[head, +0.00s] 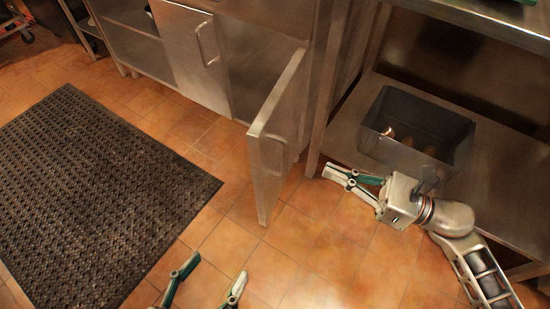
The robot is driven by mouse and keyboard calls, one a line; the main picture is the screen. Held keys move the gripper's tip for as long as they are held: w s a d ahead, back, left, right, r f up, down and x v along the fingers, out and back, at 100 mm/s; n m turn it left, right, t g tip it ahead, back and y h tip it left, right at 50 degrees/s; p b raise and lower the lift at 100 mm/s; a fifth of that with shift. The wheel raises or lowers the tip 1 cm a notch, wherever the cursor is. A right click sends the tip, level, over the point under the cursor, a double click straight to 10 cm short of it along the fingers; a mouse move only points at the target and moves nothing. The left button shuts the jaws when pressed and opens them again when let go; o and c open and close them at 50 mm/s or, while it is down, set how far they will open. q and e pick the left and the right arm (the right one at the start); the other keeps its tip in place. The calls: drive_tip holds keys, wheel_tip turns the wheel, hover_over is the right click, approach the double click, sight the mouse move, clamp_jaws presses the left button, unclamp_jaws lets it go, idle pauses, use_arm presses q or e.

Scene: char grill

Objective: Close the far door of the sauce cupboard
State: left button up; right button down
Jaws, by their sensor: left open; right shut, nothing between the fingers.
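The sauce cupboard (262,45) is a steel unit at the top middle of the head view. Its right-hand door (277,135) stands wide open, sticking out toward me, with a bar handle on its face. Its left-hand door (188,45) looks shut or nearly shut, with a curved handle (207,45). I cannot tell which door counts as the far one. My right gripper (328,173) is shut and empty, to the right of the open door and apart from it in the picture. My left gripper (220,264) is open and empty at the bottom edge, below the open door.
A grey bin (385,108) with several pale items sits on the low steel shelf (345,125) at right. A table leg (330,75) stands between cupboard and bin. A black mat (95,200) covers the left floor. Tiled floor (215,210) is clear between mat and door.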

wheel_tip(320, 180, down, 3)
drive_tip(key=n, duration=0.1)
drive_tip(key=n+g+b, duration=0.1)
drive_tip(key=b, duration=0.1)
approach(261, 160)
drive_tip(key=x, duration=0.6)
drive_tip(key=shift+a+r, duration=0.15)
drive_tip(key=shift+a, duration=0.15)
use_arm(q)
drive_tip(key=shift+s+d+f+n, duration=0.4)
drive_tip(key=shift+d+f+n, duration=0.2)
drive_tip(key=shift+d, duration=0.05)
use_arm(e)
drive_tip(key=shift+a, duration=0.15)
use_arm(q)
drive_tip(key=shift+w+a+r+p, duration=0.1)
drive_tip(key=shift+r+p, duration=0.05)
drive_tip(key=shift+p, duration=0.15)
use_arm(e)
drive_tip(key=shift+a+r, duration=0.1)
